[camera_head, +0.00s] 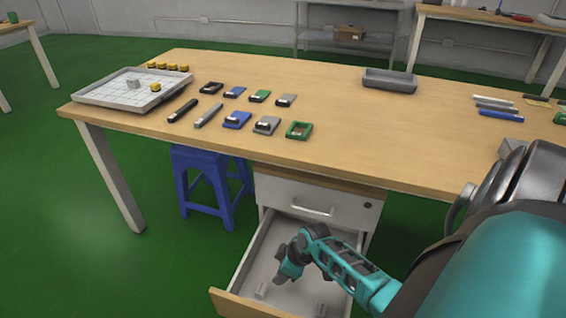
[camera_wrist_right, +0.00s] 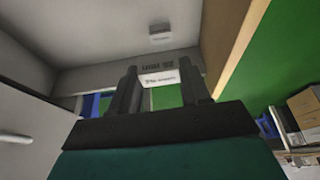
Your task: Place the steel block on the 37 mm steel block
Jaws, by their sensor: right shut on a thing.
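My right gripper (camera_head: 284,276) reaches down into the open drawer (camera_head: 242,268). In the right wrist view its two dark fingers (camera_wrist_right: 160,88) are shut on a small pale steel block (camera_wrist_right: 158,77) with printing on its face. Another small pale block (camera_wrist_right: 160,36) lies apart from it on the grey drawer surface. The held block is hidden in the head view. I cannot tell which block is the 37 mm one. My left gripper is not in view.
The drawer sits under a wooden table (camera_head: 330,120). On the table are a white tray (camera_head: 95,97), several small coloured cases and a grey bin (camera_head: 389,80). A blue stool (camera_head: 205,188) stands beside the cabinet. The drawer walls are close around my right gripper.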

